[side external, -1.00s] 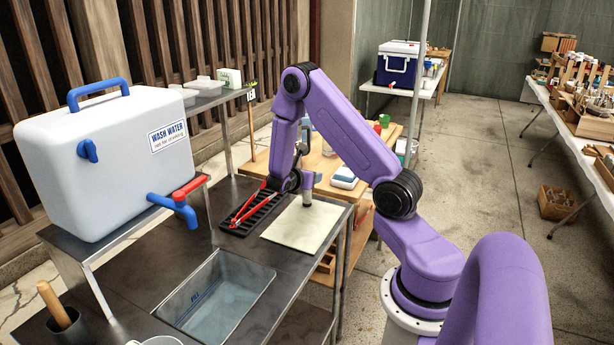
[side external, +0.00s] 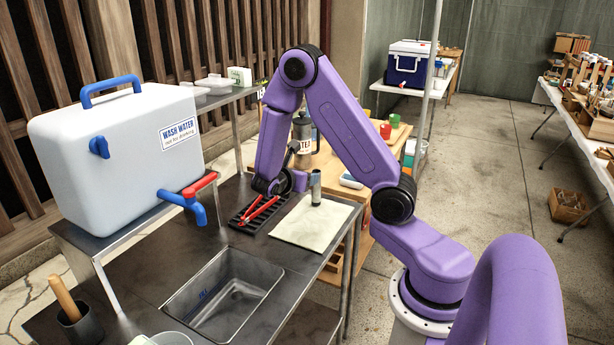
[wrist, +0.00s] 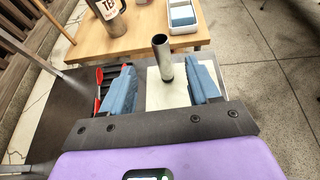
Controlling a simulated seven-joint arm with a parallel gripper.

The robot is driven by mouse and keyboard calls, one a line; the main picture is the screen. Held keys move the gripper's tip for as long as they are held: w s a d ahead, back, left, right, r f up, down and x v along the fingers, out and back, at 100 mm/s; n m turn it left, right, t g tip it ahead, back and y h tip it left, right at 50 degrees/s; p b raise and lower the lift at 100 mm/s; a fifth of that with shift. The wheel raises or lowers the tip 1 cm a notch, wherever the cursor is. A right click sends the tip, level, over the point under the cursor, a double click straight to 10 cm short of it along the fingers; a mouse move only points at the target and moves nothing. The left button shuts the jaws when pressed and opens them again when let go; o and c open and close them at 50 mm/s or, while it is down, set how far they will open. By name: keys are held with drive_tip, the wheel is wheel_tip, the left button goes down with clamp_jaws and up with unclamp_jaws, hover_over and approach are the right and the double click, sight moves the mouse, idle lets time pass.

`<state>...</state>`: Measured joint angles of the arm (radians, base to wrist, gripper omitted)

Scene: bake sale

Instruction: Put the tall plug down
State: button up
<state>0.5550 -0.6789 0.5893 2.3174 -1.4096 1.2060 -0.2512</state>
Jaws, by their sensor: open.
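The tall plug (side external: 315,188) is a grey metal cylinder with a dark upper end. It stands upright on a pale square mat (side external: 300,232) on the dark metal table. In the wrist view the tall plug (wrist: 164,64) appears between my two blue fingers, with a gap on each side and its top leaning slightly left in the picture. My gripper (wrist: 166,72) is open and empty. In the side view my gripper (side external: 300,180) is just left of the plug, and its fingers are hard to make out there.
A black slotted tray (side external: 236,217) with red tongs (side external: 262,209) lies left of the mat. A sunken basin (side external: 222,290) is nearer the camera. A white water container (side external: 110,160) stands at the left.

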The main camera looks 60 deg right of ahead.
drive_tip(key=s+a+r+m+y, duration=0.2)
drive_tip(key=s+a+y, duration=0.5)
drive_tip(key=s+a, duration=0.4)
drive_tip(key=s+a+r+m+y, duration=0.3)
drive_tip(key=s+a+y, duration=0.4)
drive_tip(key=s+a, duration=0.5)
drive_tip(key=a+m, duration=0.1)
drive_tip(key=a, duration=0.3)
drive_tip(key=shift+a+r+g, duration=0.2)
drive_tip(key=shift+r+g, duration=0.1)
